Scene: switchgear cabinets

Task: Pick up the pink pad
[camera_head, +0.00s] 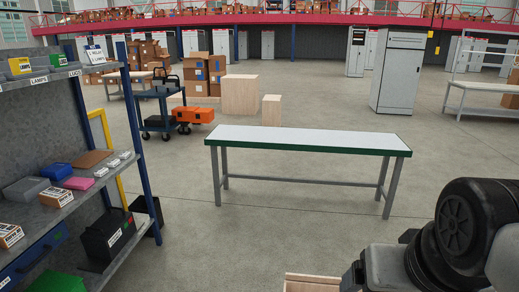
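A small flat pink pad (79,183) lies on the middle shelf (72,209) of the rack at the left. A blue box (56,171) sits just behind it, and a brown flat piece (92,158) lies farther back. A small labelled box (54,197) is in front of the pad at its lower left. Part of my arm shows at the lower right, well apart from the rack. My gripper is not visible.
A long table (308,138) with a bare white top and green edge stands ahead. A blue cart (157,105) and orange cases (194,115) stand farther back. A wooden box (305,283) shows at the bottom edge. The floor between rack and table is clear.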

